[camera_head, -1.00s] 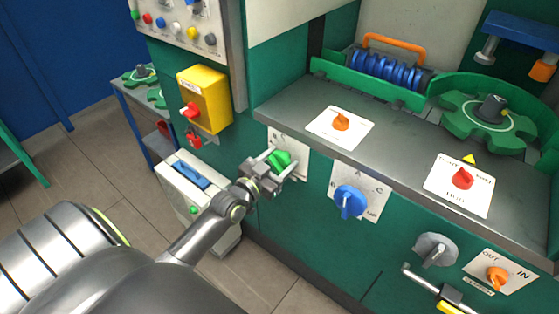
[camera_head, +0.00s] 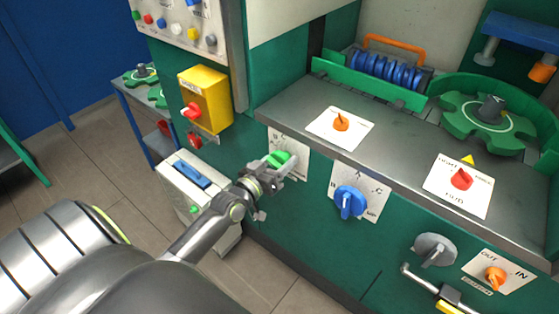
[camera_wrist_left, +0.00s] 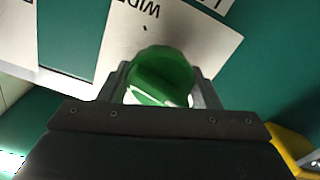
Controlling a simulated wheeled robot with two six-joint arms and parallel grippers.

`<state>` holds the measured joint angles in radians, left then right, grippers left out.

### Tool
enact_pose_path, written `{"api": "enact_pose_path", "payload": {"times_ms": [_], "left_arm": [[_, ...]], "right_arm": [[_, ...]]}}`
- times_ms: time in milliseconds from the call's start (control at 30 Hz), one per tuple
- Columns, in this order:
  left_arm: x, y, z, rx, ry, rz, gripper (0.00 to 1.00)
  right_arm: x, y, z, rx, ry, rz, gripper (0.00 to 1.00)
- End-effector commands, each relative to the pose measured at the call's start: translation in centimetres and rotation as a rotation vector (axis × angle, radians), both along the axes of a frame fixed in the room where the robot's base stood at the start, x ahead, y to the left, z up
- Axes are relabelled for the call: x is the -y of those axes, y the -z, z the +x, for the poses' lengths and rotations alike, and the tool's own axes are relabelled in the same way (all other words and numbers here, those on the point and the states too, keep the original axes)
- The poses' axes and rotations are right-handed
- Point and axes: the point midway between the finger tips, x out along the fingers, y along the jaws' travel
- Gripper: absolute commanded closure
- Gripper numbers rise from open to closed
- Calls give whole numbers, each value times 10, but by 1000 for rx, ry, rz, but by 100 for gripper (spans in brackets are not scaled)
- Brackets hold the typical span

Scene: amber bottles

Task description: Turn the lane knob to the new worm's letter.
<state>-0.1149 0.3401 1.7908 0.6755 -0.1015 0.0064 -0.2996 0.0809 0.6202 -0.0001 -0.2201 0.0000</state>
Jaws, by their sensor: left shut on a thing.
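A green knob (camera_head: 278,159) sits on a white lettered plate (camera_head: 298,160) on the green machine front. My left gripper (camera_head: 278,165) is shut on this knob, with a finger on either side. In the left wrist view the green knob (camera_wrist_left: 162,75) is between the fingers, and upside-down lettering reading "WIDE" shows on its plate (camera_wrist_left: 190,30). A blue knob (camera_head: 350,202) is on a lettered plate (camera_head: 375,195) to the right; a "C" is legible there. A blue worm (camera_head: 385,70) lies on the machine top under an orange handle. My right gripper is not visible.
An orange knob (camera_head: 341,124) and a red knob (camera_head: 461,179) are on the grey top. A grey knob (camera_head: 435,249) and an orange IN/OUT knob (camera_head: 495,278) are lower right. A yellow switch box (camera_head: 205,98) is left of my left gripper.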

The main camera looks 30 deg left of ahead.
Motion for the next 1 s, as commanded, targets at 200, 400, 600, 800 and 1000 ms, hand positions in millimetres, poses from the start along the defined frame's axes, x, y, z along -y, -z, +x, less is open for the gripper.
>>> {"api": "enact_pose_path", "payload": {"times_ms": [200,400,600,800,1000], "left_arm": [[0,1,0,-2,0,-8,66],[0,0,0,-1,0,-7,29],[0,0,0,-1,0,-5,21],[0,1,-3,-2,-1,-3,21],[-2,1,-27,-2,0,-1,21]], "right_arm": [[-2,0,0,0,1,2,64],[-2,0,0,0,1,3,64],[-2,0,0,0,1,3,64],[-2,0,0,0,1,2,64],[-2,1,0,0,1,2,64]]}}
